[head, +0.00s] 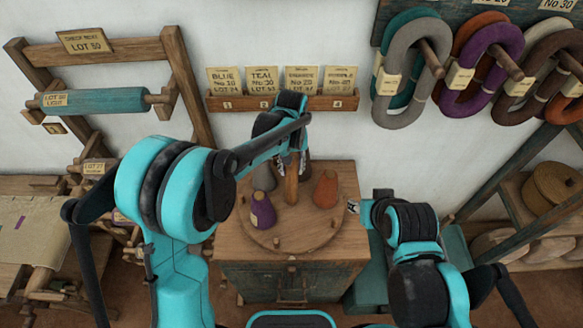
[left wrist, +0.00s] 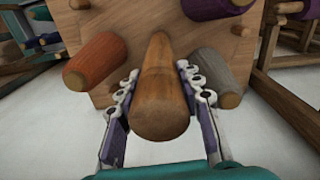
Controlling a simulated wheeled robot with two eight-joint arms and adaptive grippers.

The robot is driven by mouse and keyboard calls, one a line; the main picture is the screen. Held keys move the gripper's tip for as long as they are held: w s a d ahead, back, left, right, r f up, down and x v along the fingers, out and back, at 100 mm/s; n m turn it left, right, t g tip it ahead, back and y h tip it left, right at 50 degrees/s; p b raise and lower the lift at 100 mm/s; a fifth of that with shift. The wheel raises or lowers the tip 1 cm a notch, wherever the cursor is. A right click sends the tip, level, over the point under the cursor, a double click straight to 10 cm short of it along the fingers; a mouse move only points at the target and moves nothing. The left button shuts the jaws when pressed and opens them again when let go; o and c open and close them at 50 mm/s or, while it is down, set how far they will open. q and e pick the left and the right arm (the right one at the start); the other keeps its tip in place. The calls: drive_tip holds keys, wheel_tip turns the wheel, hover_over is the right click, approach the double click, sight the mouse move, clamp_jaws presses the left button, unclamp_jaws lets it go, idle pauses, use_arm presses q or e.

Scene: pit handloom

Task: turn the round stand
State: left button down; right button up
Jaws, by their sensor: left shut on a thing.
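The round stand (head: 290,240) is a flat wooden disc on top of a cabinet, with an upright wooden post (head: 291,188) at its middle. A purple cone (head: 262,211), an orange cone (head: 326,190) and a grey cone (head: 264,178) stand around the post; another is mostly hidden behind it. My left gripper (head: 291,166) is above the disc, shut on the post. In the left wrist view its fingers (left wrist: 158,76) lie on either side of the post (left wrist: 160,105). My right gripper (head: 352,207) is beside the disc's right edge, too small to tell its jaws.
The cabinet top (head: 232,245) is bare around the disc. A card rack (head: 235,103) is on the wall behind. Yarn hanks (head: 408,70) hang on pegs at upper right. A wooden frame with a teal roll (head: 100,100) stands left, shelves (head: 515,205) right.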

use_arm(q)
drive_tip(key=shift+n+b, duration=1.05)
drive_tip(key=shift+n, duration=1.65)
drive_tip(key=shift+n+b, duration=0.6)
drive_tip(key=shift+n, duration=2)
drive_tip(key=c, duration=1)
unclamp_jaws()
wheel_tip(320, 180, up, 12)
drive_tip(key=shift+r, duration=0.1)
drive_tip(key=shift+s+a, duration=0.1)
